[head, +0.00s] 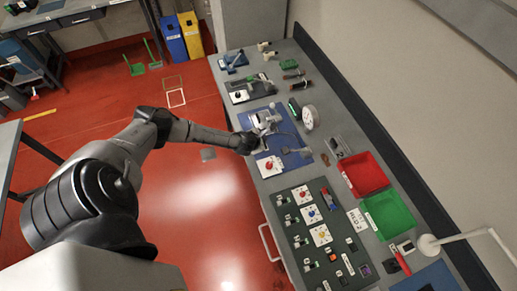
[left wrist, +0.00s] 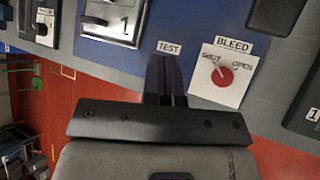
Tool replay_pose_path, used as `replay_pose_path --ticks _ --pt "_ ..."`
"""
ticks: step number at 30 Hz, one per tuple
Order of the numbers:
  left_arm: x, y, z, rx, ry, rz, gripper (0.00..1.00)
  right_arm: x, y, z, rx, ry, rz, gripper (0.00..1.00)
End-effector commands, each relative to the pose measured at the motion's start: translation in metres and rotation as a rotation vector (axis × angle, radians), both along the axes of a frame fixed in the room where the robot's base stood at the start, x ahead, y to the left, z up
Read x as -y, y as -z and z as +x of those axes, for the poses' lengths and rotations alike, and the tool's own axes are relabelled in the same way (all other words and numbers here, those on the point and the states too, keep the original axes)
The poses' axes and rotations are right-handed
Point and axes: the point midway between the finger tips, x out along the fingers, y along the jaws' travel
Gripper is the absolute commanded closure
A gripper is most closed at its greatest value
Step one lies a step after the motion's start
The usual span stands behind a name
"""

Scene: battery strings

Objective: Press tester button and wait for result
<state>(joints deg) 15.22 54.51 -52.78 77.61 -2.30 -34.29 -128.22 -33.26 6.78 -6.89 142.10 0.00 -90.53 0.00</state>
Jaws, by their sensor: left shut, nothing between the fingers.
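My left gripper (head: 262,131) reaches in from the left over the blue mat (head: 295,160) on the bench. In the left wrist view its dark fingers (left wrist: 166,75) are together, with nothing between them. The fingertips are just below the TEST label (left wrist: 170,47) and cover what lies under it; no button shows, and I cannot tell whether they touch one. Beside them is a white BLEED plate (left wrist: 233,45) with a red knob (left wrist: 222,77) marked SHUT and OPEN; this knob also shows in the head view (head: 269,164). No result display is readable. My right gripper is not in view.
A metal-framed unit marked 1 (left wrist: 112,22) lies beyond the TEST label. A dark panel (head: 292,238) with coloured knobs is nearer on the bench. A red bin (head: 365,172) and a green bin (head: 389,214) stand towards the wall. A white round object (head: 310,117) is beyond the gripper.

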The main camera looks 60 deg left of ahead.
Motion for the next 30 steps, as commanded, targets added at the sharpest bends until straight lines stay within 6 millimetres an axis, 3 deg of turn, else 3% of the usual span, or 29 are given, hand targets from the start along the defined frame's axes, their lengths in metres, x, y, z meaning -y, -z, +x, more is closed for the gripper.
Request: replay_pose_path --ticks 3,7,21,30 --pt "-0.022 -0.004 0.003 -0.015 0.048 0.071 1.00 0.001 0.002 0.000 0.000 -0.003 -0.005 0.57" --pt "-0.031 -0.006 0.004 -0.023 0.073 0.103 1.00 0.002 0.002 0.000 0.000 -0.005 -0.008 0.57" --pt "-0.031 -0.005 0.004 -0.025 0.076 0.106 1.00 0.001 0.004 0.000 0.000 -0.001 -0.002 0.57" --pt "-0.031 0.011 0.004 -0.025 0.074 0.106 1.00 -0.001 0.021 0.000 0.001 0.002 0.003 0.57"
